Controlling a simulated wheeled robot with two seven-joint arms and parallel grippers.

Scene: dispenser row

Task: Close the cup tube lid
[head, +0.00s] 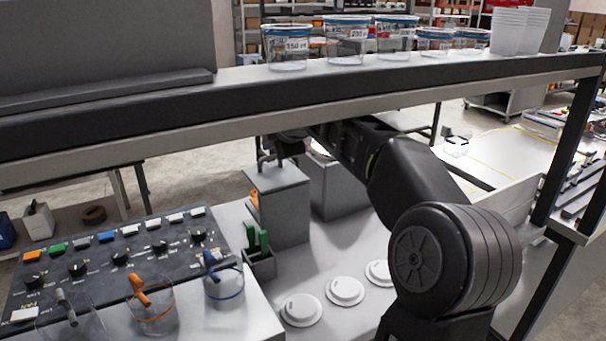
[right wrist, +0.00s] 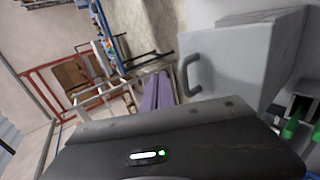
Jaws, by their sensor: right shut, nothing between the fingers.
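A grey box-like housing (head: 278,205) stands beyond the panel in the head view; it appears to be the cup tube. Its light top face, likely the lid, carries a dark curved handle, clear in the right wrist view (right wrist: 188,76). Whether the lid is open or shut I cannot tell. My right gripper (head: 287,141) is above and behind the housing, partly hidden by its own arm and the shelf. In the right wrist view its fingers (right wrist: 158,88) are together and empty, apparently beside the handle and apart from it. My left gripper is out of view.
A shelf beam (head: 300,107) with labelled clear cups (head: 287,47) crosses above my right arm. A button panel (head: 120,255) with several cups in front is at left. White round lids (head: 346,291) and a small bin with green items (head: 257,240) lie near the housing.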

